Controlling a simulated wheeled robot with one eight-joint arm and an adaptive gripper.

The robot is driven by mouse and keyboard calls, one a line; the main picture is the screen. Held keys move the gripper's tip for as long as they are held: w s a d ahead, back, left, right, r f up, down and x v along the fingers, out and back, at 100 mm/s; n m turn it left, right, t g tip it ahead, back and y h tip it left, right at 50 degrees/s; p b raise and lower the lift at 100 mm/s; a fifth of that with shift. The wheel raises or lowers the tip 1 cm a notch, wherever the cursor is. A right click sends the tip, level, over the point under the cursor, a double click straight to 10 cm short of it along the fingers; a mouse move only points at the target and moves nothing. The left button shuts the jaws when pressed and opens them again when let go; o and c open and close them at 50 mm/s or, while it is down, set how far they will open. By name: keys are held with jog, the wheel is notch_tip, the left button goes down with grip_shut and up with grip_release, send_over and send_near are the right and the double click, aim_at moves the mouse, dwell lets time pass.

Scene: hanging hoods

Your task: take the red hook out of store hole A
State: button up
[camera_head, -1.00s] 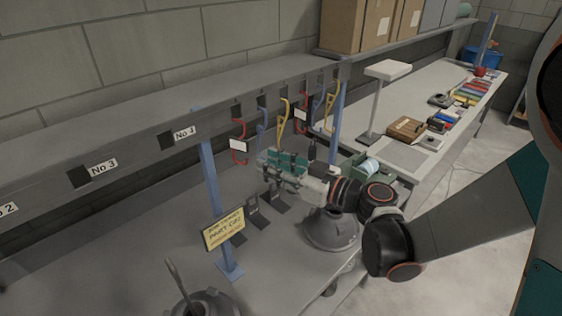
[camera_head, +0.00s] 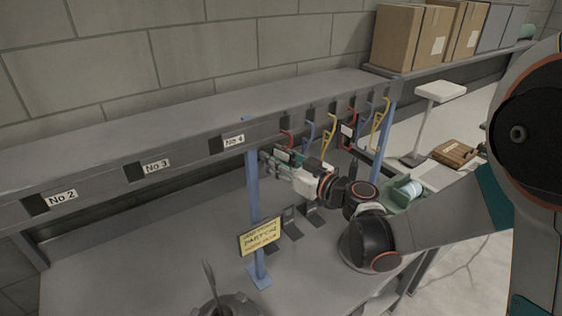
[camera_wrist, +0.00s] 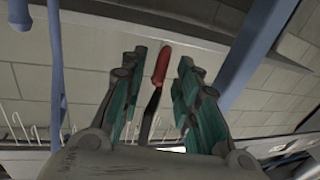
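A red hook (camera_head: 288,137) hangs from the shelf's front beam, just right of the No 4 label, with a white tag below it. A second red hook (camera_head: 351,122) hangs further right, between yellow hooks. No letter A is readable on the beam. My gripper (camera_head: 282,162) is at the nearer red hook, partly covering its lower part. In the wrist view my gripper (camera_wrist: 160,68) has its teal fingers apart, one on each side of the red hook (camera_wrist: 162,64). Gaps show on both sides of the hook. Its lower part looks dark there.
A blue post (camera_head: 254,205) stands left of my gripper, bearing a yellow sign (camera_head: 260,237). A blue hook (camera_head: 308,133) and yellow hooks (camera_head: 328,135) hang close on the right. Another blue post (camera_head: 383,140) is beyond. Black stands (camera_head: 290,222) are on the bench below.

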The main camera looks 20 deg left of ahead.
grip_shut()
jog(key=shift+r, duration=0.2)
jog(key=shift+w+d+r+p, duration=0.1)
jog(key=shift+r+p, duration=0.3)
jog(key=shift+r, duration=0.2)
jog(key=shift+w+d+r+p, duration=0.1)
jog(key=shift+r+p, duration=0.3)
jog(key=shift+r, duration=0.2)
jog(key=shift+s+d, duration=0.1)
jog(key=shift+d, duration=0.05)
jog(key=shift+s+d+b, duration=0.45)
jog(key=shift+s+d, duration=0.65)
jog(key=shift+d, duration=0.15)
jog(key=s+a+v, duration=0.1)
jog(key=s+v, duration=0.1)
jog(key=v, duration=0.7)
jog(key=shift+s+d+b, duration=0.2)
jog(key=shift+d+b, duration=0.1)
jog(key=shift+b, duration=0.15)
